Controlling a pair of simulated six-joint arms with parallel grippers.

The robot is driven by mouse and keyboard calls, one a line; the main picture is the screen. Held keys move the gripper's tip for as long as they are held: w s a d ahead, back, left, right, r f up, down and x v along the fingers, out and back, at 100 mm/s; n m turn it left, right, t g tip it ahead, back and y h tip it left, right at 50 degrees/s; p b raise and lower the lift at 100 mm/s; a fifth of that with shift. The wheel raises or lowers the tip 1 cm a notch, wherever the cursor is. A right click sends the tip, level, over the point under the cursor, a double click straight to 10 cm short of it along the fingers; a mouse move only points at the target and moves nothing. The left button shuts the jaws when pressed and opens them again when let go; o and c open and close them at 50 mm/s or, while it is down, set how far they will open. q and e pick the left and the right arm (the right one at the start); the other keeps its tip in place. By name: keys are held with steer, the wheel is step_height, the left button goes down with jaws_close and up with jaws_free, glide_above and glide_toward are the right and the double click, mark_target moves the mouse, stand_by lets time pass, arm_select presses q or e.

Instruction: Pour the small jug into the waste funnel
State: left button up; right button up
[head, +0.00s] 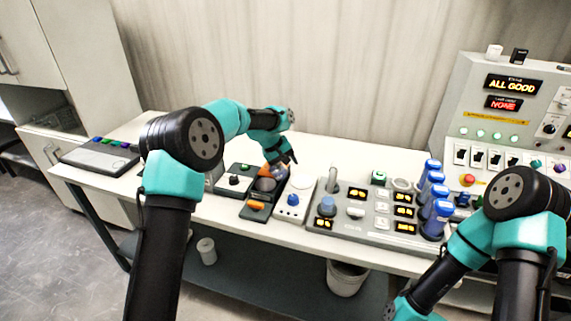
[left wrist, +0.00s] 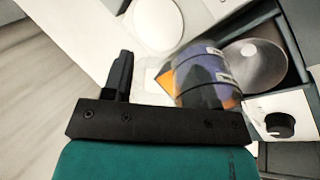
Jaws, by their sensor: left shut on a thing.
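My left gripper (head: 284,160) is over the small panels at the middle of the table, pointing down and shut on the small jug. The small jug (head: 277,171) is see-through and bluish. In the left wrist view the jug (left wrist: 205,75) shows large, with dark bands and pale labels, in front of one finger; it looks tilted. A round grey dish, seemingly the waste funnel (left wrist: 258,62), lies right beside the jug in that view. In the head view the funnel (head: 265,184) is a dark disc just below the jug. I cannot tell whether anything flows.
An orange piece (head: 255,206) lies in front of the funnel. A white box with a blue knob (head: 293,200) stands to the right, a black-knob panel (head: 234,180) to the left. Blue-capped bottles (head: 437,215) stand farther right by the control console (head: 500,130).

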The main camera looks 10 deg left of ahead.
mark_target(267, 167)
arm_select(q)
steer(key=h, duration=0.1)
steer(key=t+h, duration=0.1)
steer(key=r+h, duration=0.1)
steer(key=h, duration=0.1)
steer(key=shift+s+a+t, duration=0.1)
steer(key=shift+a+t, duration=0.3)
steer(key=h, duration=0.1)
steer(key=a+t+h, duration=0.1)
steer(key=h, duration=0.1)
steer(key=shift+s+a, duration=0.1)
steer(key=shift+s, duration=0.2)
steer(key=a+t+h, duration=0.1)
steer(key=h, duration=0.2)
steer(key=shift+s+a+t+h, duration=0.35)
steer(key=shift+t+h, duration=0.05)
steer(key=shift+s+a+r+t+h, duration=0.2)
steer(key=shift+a+t+h, duration=0.2)
steer(key=shift+h, duration=0.35)
steer(key=shift+s+a+r+t+h, duration=0.15)
steer(key=shift+a+r+t+h, duration=0.1)
steer(key=shift+a+h, duration=0.35)
steer(key=shift+s+a+r+t+h, duration=0.2)
steer(key=shift+a+t+h, duration=0.15)
steer(key=shift+h, duration=0.5)
steer(key=shift+a+f, duration=0.1)
